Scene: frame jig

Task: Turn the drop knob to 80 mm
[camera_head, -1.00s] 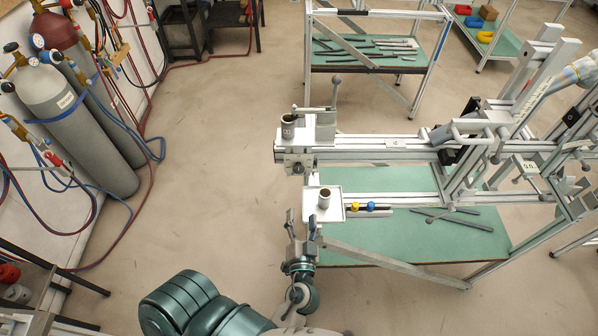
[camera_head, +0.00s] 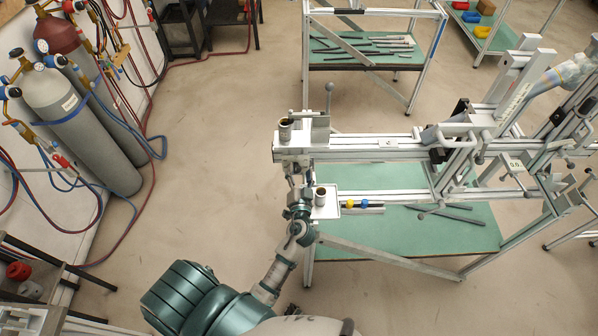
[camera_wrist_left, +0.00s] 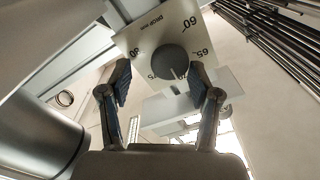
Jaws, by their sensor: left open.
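The drop knob (camera_wrist_left: 170,62) is a round dark grey knob on a pale dial plate (camera_wrist_left: 150,35). The left wrist view shows the printed numbers 60, 65 and 80, and part of another number beside the knob. A light line shows on the knob, but I cannot tell its exact reading. My left gripper (camera_wrist_left: 162,78) is open, its two dark-padded fingers on either side of the knob; I cannot tell whether they touch it. In the head view my left gripper (camera_head: 296,180) is at the left end of the jig, hiding the knob. My right gripper is not in view.
The jig's rail (camera_head: 365,148) runs right from the knob end. A green table (camera_head: 440,235) lies below. Gas cylinders (camera_head: 75,120) stand far left; the floor between is clear.

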